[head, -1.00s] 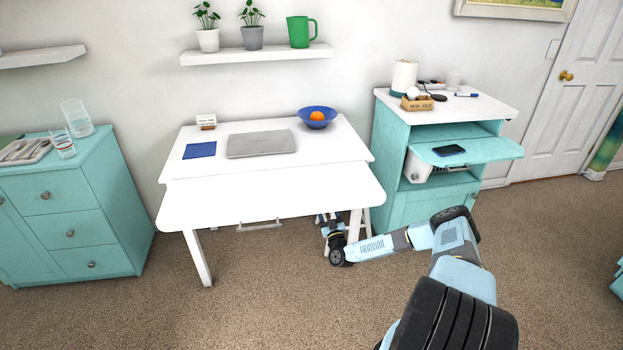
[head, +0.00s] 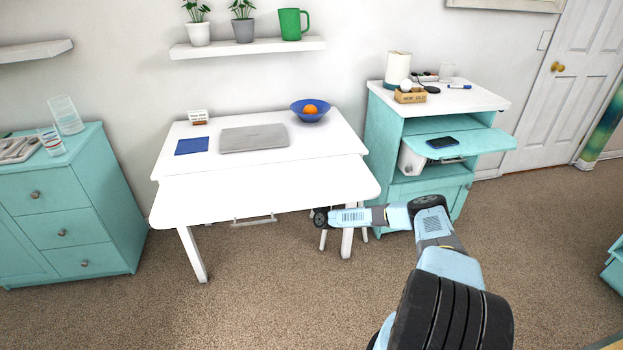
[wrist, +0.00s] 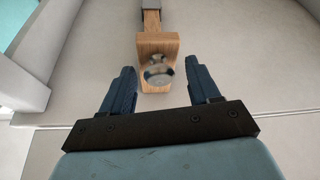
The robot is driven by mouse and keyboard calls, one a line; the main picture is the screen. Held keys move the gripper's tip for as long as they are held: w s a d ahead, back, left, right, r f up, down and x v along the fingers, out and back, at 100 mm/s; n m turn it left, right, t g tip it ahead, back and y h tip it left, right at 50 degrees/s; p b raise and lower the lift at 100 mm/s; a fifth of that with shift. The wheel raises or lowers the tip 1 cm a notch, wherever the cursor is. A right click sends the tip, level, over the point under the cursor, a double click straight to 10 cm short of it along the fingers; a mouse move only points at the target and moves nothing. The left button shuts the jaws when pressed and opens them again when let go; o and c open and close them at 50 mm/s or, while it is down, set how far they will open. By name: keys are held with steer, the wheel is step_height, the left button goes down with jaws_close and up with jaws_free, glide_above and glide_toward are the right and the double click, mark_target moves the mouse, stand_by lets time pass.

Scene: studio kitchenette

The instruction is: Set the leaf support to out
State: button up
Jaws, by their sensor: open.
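In the wrist view, a wooden bar with a block-like end (wrist: 157,45), which looks like the leaf support, carries a round metal knob (wrist: 158,75). My gripper (wrist: 160,68) is open, with one finger on each side of the block end and knob. Gaps show on both sides, so it does not grip them. In the head view my arm reaches to the right underside of the leaf, and the leaf hides my gripper and the support.
A laptop (head: 254,138), a blue bowl (head: 310,116) with an orange and a blue booklet (head: 192,146) rest on the desk. A teal cabinet (head: 385,130) with a pulled-out shelf (head: 485,142) stands close on the right. Carpet (head: 290,305) in front is clear.

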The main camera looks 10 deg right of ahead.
steer(key=shift+w+r, duration=0.15)
steer(key=shift+w, duration=0.25)
